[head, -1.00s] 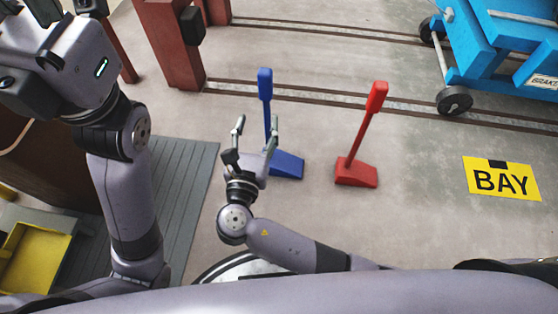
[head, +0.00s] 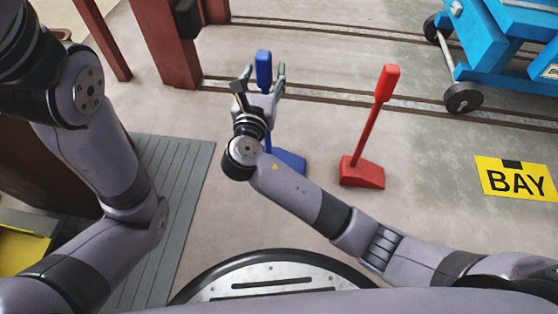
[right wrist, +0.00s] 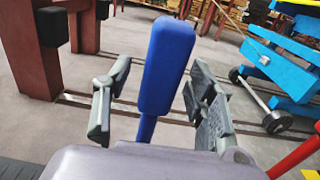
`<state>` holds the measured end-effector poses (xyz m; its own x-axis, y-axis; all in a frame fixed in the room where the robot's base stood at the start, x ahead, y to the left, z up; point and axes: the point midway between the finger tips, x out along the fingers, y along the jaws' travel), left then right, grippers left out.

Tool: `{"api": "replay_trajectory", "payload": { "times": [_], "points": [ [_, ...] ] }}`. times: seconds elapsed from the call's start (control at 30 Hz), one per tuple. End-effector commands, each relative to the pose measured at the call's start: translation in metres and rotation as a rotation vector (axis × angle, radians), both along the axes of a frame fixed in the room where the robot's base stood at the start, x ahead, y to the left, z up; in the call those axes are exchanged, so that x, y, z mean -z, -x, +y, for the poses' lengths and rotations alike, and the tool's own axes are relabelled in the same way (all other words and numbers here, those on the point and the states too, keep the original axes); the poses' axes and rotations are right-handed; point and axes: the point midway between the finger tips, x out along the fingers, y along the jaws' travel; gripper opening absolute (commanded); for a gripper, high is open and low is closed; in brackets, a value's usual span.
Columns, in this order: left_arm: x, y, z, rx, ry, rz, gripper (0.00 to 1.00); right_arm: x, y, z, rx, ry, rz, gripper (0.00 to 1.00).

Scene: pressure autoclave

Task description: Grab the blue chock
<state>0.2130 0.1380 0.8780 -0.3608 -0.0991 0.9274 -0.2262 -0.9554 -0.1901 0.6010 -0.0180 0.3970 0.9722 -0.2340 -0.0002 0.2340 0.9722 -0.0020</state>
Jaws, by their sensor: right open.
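The blue chock (head: 288,162) stands on the floor, its wedge base down and its handle upright with a thick blue grip (head: 263,70) on top. My right gripper (head: 262,72) is open, with its fingers on either side of the handle near the grip. In the right wrist view the blue grip (right wrist: 167,65) stands between the two open fingers (right wrist: 158,103), with visible gaps on both sides. Part of the handle is hidden behind my gripper in the head view. My left arm shows at the left, but its gripper is out of the picture.
A red chock (head: 362,172) with an upright handle stands to the right. A blue wheeled cart (head: 515,50) is at the upper right, near a yellow BAY sign (head: 516,179) on the floor. Floor rails (head: 330,93) run behind the chocks. A red-brown post (head: 163,45) stands at upper left.

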Motion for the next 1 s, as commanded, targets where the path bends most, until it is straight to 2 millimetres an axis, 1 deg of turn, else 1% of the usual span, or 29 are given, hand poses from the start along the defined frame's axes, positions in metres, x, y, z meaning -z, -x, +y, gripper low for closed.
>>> {"api": "replay_trajectory", "payload": {
  "times": [0.03, 0.3, 1.0],
  "points": [
    [0.0038, 0.0006, 0.0000, 0.000, 0.000, -0.002, 0.40, 0.0015, -0.0029, -0.0003, -0.001, -0.001, -0.001, 0.52],
    [0.0024, 0.0008, -0.0001, 0.000, 0.000, -0.002, 0.40, -0.0006, -0.0047, -0.0006, -0.001, -0.001, 0.001, 0.52],
    [0.0025, 0.0011, -0.0002, 0.000, 0.000, -0.003, 0.40, -0.0003, -0.0045, -0.0007, -0.001, -0.001, 0.001, 0.05]
  ]
}}
